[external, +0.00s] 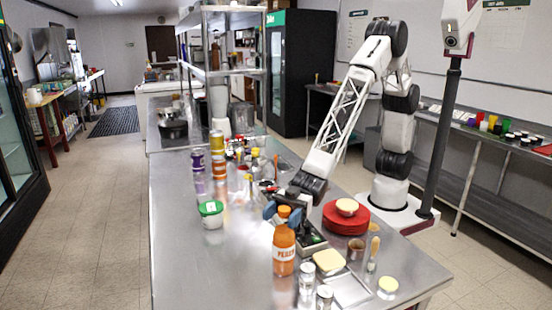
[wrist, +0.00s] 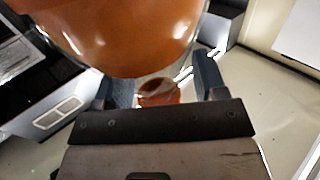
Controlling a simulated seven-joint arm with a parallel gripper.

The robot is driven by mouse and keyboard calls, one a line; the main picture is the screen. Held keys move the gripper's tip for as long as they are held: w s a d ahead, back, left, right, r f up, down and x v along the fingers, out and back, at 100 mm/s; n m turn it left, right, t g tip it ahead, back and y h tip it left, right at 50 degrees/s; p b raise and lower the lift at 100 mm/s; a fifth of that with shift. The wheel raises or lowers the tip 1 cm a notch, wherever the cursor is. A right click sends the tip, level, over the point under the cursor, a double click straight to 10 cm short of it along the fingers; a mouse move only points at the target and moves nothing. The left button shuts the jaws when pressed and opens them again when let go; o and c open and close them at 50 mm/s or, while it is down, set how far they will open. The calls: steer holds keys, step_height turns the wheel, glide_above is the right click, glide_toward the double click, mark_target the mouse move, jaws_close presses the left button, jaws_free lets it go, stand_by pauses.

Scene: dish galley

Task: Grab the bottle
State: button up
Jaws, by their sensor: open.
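The orange bottle (external: 284,255) stands upright near the front of the steel counter, with a white-lettered label and an orange top. My gripper (external: 283,212) is at the height of the bottle's top, with a bluish finger showing on either side of it in the external view. The jaws are open. A small reddish-brown round shape shows between the fingers; I cannot tell what it is. Whether the fingers touch the bottle is unclear.
A green-lidded tub (external: 211,213) stands left of the bottle. A red round container (external: 346,219), a yellow block (external: 328,262) and silver-topped jars (external: 325,297) are close on the right and front. Several bottles and small items stand behind. The counter's left front is clear.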

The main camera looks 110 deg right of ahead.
steer(key=shift+c, duration=0.3)
jaws_close()
steer(key=shift+r, duration=0.2)
step_height(320, 180, up, 10)
stand_by(0.8)
steer(key=shift+f, duration=0.1)
stand_by(0.4)
